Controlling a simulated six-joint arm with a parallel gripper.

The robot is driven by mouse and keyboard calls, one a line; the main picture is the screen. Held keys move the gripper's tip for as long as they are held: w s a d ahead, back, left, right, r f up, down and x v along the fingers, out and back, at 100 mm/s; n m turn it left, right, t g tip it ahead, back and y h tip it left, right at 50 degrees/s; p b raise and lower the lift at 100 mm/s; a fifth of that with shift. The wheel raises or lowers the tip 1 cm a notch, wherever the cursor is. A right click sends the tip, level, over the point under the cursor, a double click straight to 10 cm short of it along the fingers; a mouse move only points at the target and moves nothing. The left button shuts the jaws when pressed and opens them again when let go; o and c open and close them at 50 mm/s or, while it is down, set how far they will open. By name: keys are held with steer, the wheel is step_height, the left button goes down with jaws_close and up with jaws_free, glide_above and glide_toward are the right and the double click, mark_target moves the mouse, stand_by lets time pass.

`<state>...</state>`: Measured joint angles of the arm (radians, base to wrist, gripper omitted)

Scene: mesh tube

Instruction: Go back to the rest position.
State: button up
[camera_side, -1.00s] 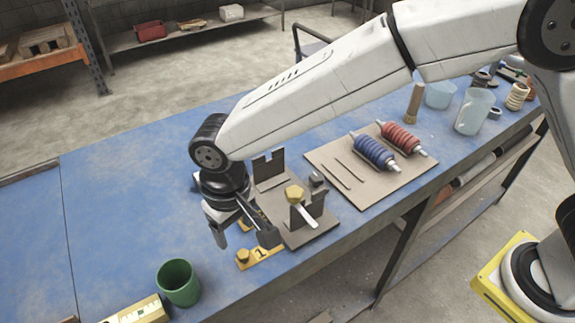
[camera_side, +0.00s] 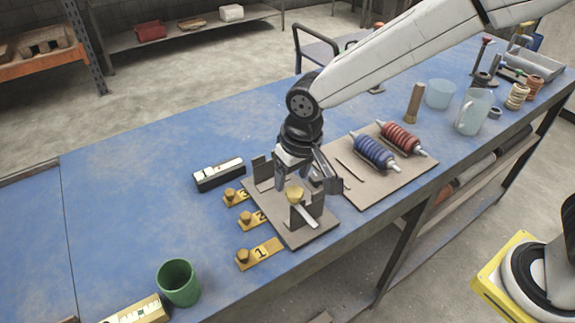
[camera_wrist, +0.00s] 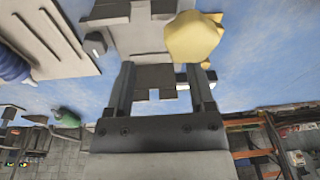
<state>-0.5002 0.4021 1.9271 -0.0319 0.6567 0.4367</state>
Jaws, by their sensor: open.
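My gripper (camera_side: 306,184) is open and empty, hanging over the back part of the brown fixture (camera_side: 282,226) with its upright notched plates. In the wrist view the knob (camera_wrist: 193,38) is just beyond my right finger, and a grey notched plate shows between the fingers (camera_wrist: 160,72). Part of the fixture is hidden behind the gripper. Nothing is between the fingers that I can tell is held.
A board (camera_side: 353,191) carries blue (camera_side: 374,152) and red (camera_side: 401,138) rollers to the right. A green cup (camera_side: 178,283) is at front left. The blue table's left part is clear.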

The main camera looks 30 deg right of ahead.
steer(key=s+d, duration=0.3)
steer(key=d, duration=0.4)
steer(key=s+d+f, duration=0.1)
steer(key=s+d, duration=0.3)
steer(key=d, duration=0.3)
steer(key=s+d+m+t, duration=0.1)
steer(key=s+d, duration=0.3)
steer(key=d, duration=0.3)
steer(key=shift+s+f+h, duration=0.15)
steer(key=shift+f+h, duration=0.15)
steer(key=shift+f, duration=0.05)
